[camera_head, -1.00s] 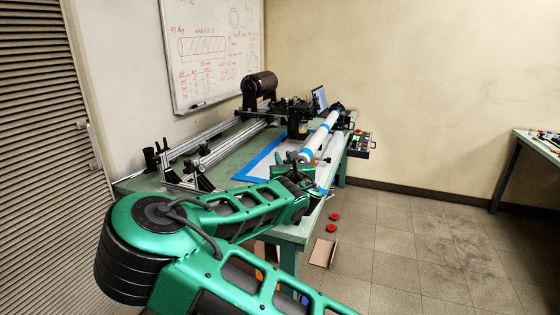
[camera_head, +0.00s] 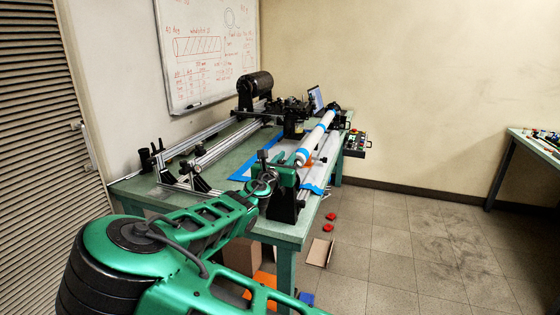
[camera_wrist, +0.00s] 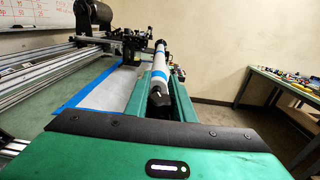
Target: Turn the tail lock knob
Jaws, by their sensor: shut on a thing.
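The tailstock (camera_head: 286,208) is a black upright at the near end of the winding rail. The white tube (camera_head: 318,137) with blue bands runs away from it; it also shows in the wrist view (camera_wrist: 159,68), ending in a black near end. My gripper (camera_head: 284,166) is at the tailstock's top, shut on the tail lock knob (camera_head: 291,157), a small dark piece there.
The green table (camera_head: 140,188) carries aluminium rails (camera_head: 212,152) at left and a carriage (camera_head: 294,112) behind. A control box (camera_head: 356,142) is at the right edge. Red discs (camera_head: 329,226) and a cardboard box (camera_head: 320,252) lie on the floor. Floor at right is clear.

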